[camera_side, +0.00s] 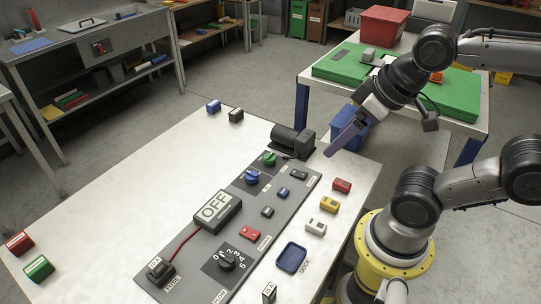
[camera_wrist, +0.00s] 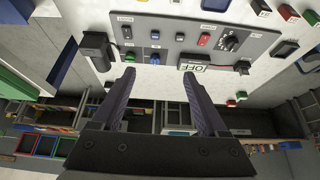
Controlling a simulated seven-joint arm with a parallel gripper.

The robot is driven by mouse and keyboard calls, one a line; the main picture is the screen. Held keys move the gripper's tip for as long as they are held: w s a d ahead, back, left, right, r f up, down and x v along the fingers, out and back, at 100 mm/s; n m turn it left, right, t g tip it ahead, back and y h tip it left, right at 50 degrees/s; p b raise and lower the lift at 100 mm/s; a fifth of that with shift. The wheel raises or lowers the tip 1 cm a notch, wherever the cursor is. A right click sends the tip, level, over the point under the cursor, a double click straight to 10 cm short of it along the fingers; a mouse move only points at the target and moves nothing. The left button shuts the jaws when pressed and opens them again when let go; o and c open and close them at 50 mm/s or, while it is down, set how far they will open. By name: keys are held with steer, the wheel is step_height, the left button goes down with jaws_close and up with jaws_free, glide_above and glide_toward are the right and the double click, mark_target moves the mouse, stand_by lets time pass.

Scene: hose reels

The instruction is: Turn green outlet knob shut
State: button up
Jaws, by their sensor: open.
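The green knob (camera_side: 269,158) sits at the far end of the grey panel (camera_side: 205,247), beside a black cylindrical unit (camera_side: 292,139). In the wrist view the green knob (camera_wrist: 130,57) is small, near the panel's edge. A blue knob (camera_side: 251,176) sits next to it on the same dark plate; it also shows in the wrist view (camera_wrist: 154,60). My gripper (camera_side: 329,153) is above the table's far right part, to the right of the green knob and apart from it. In the wrist view its two purple fingers (camera_wrist: 159,75) are spread, with nothing between them.
The panel also carries an OFF display box (camera_side: 215,210), a black dial (camera_side: 227,261) and small switches. Loose red, yellow and white blocks (camera_side: 330,204) and a blue tray (camera_side: 291,257) lie to its right. The white table (camera_side: 130,180) left of the panel is mostly clear.

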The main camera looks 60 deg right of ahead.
steer(key=w+r+m, duration=0.4)
steer(key=w+m, duration=0.2)
steer(key=m, duration=0.1)
steer(key=m+g, duration=0.6)
steer(key=m, duration=0.3)
glide_above(270, 154)
step_height(270, 154, down, 13)
step_height(270, 154, down, 13)
steer(key=shift+s+a+f, duration=0.1)
jaws_close()
